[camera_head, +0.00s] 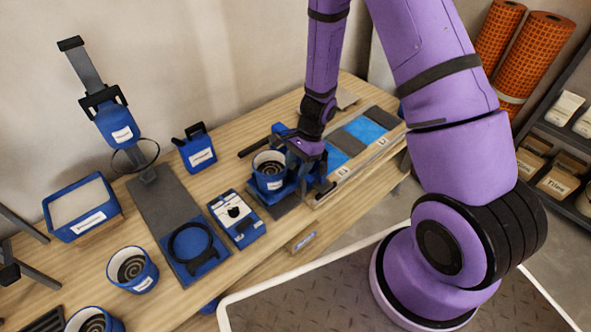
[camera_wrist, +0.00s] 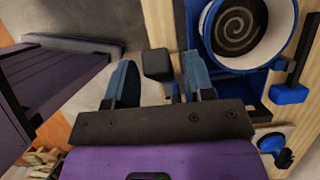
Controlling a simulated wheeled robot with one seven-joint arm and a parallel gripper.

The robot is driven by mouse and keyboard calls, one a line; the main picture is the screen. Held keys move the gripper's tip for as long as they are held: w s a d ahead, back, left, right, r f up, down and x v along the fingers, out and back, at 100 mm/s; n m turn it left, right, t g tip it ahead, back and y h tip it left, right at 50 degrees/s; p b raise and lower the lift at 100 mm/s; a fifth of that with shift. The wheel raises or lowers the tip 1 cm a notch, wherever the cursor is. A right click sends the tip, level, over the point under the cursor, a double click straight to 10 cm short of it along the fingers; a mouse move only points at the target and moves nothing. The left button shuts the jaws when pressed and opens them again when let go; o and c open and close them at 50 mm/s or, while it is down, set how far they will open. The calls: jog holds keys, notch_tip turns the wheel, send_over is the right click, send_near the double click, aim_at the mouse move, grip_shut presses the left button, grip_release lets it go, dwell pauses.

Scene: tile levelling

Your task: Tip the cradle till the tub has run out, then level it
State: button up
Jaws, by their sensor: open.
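The tub (camera_head: 268,170) is blue outside and pale inside, with a dark spiral in it. It sits in the blue cradle (camera_head: 290,185) near the front of the bench, looking about upright. The tub also shows at the top right of the wrist view (camera_wrist: 243,28). My gripper (camera_wrist: 158,82) is open beside the cradle. A black block (camera_wrist: 157,64), perhaps the cradle's handle, shows between its fingertips; I cannot tell if they touch it. In the head view my gripper (camera_head: 318,183) partly hides the cradle's right side. I cannot tell how much the tub holds.
Blue and grey tiles (camera_head: 365,130) lie in a framed strip right of the cradle. A blue device with a dial (camera_head: 237,218), a stand with a ring (camera_head: 165,205), a blue tray (camera_head: 82,207) and another tub (camera_head: 132,269) stand to the left. Shelves (camera_head: 563,150) are at the right.

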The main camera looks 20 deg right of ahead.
jog(key=shift+x, duration=1.2)
jog(key=shift+c, duration=0.2)
grip_shut()
